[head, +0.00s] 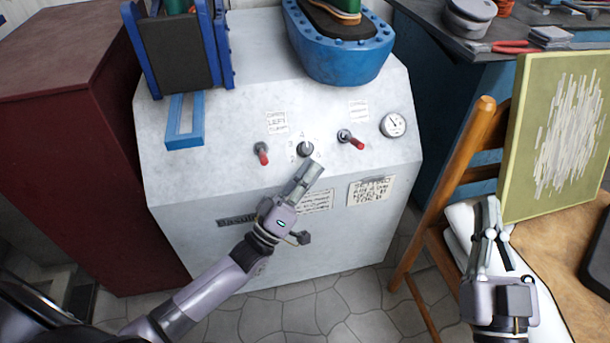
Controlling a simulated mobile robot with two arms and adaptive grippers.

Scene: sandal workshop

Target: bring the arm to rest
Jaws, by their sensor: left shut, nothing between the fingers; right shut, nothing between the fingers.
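My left gripper (308,174) is shut and empty. It is in front of the slanted panel of the grey-white machine (225,130), just below the middle knob (305,149); I cannot tell whether it touches the panel. A red-handled lever (262,154) is to the left of the knob and another red-handled lever (351,139) is to the right. My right gripper (489,215) is shut and empty at the lower right, over a white cloth-like thing (463,222) by the wooden chair.
A round gauge (393,125) sits on the panel. A blue tub-like holder (345,62) and a blue clamp frame (185,120) are on top. A wooden chair (462,150) and a yellow-green board (550,130) stand near my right gripper. A dark red cabinet (70,150) is at left.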

